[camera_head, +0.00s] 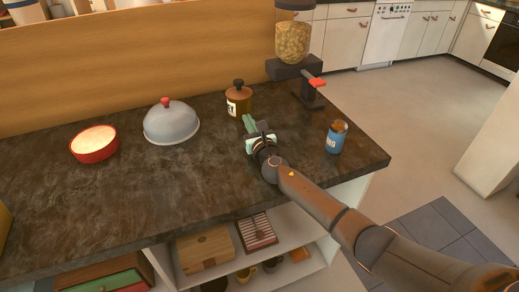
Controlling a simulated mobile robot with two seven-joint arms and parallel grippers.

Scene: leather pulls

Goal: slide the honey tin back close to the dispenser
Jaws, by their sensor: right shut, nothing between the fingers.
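A small blue tin (335,139) with white lettering and a brown top stands upright near the right end of the dark counter. It looks like the honey tin, but its lettering is too small to read surely. The dispenser (292,44), with a clear hopper of yellowish pieces and a red lever (317,82), stands behind the tin at the back right of the counter. A clear gap lies between them. My right gripper (249,123) is shut and empty, to the left of the tin and apart from it. My left gripper is not in view.
A brown lidded jar (238,102) stands just behind my right gripper. A grey dome with a red knob (171,123) and a red bowl (94,144) stand further left. The counter's right edge (375,150) is close to the tin. Open shelves lie below.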

